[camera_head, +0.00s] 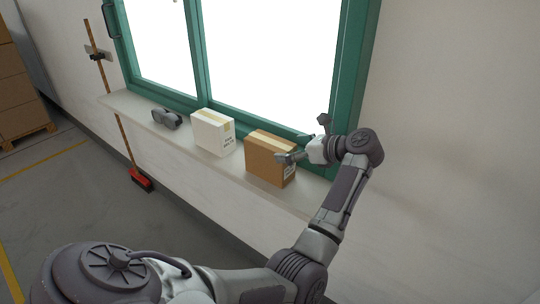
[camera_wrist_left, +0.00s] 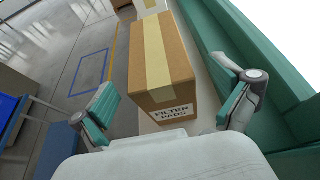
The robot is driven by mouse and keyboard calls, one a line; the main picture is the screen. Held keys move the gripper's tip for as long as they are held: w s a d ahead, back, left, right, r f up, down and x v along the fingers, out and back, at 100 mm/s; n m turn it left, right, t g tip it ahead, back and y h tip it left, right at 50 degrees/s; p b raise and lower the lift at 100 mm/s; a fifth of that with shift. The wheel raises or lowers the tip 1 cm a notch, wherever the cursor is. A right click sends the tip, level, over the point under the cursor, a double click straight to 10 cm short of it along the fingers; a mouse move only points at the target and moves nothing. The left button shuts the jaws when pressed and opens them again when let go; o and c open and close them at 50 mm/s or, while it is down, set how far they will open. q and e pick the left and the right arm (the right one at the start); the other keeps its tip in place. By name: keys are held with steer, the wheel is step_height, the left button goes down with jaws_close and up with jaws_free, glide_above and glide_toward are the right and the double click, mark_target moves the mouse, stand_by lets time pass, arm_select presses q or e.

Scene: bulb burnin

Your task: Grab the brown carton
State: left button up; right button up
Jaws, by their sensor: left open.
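The brown carton (camera_head: 268,157) stands upright on the window sill, with a pale tape strip on top. In the left wrist view the carton (camera_wrist_left: 166,66) shows a label reading "FILTER PADS" on its near side. My left gripper (camera_head: 305,139) is open at the carton's right end. In the left wrist view the fingers of the left gripper (camera_wrist_left: 172,97) are spread wide, one to each side of the carton's near end. The carton does not appear gripped. My right gripper is not in view.
A white carton (camera_head: 212,131) stands on the sill (camera_head: 137,107) left of the brown one, with a grey object (camera_head: 166,118) further left. The green window frame (camera_head: 355,60) rises close behind. A red broom (camera_head: 141,180) leans against the wall.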

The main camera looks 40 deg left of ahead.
mark_target(275, 147)
arm_select(q)
steer(key=shift+s+a+p, duration=0.1)
steer(key=shift+a+p, duration=0.25)
steer(key=shift+a, duration=0.05)
steer(key=p+x, duration=0.2)
steer(key=x, duration=0.1)
steer(key=shift+s+a+r, duration=0.1)
steer(key=shift+a, duration=0.25)
steer(key=shift+a+f, duration=0.3)
steer(key=shift+a, duration=0.1)
steer(key=shift+d, duration=0.1)
steer(key=c, duration=1.1)
steer(key=shift+c, duration=1.1)
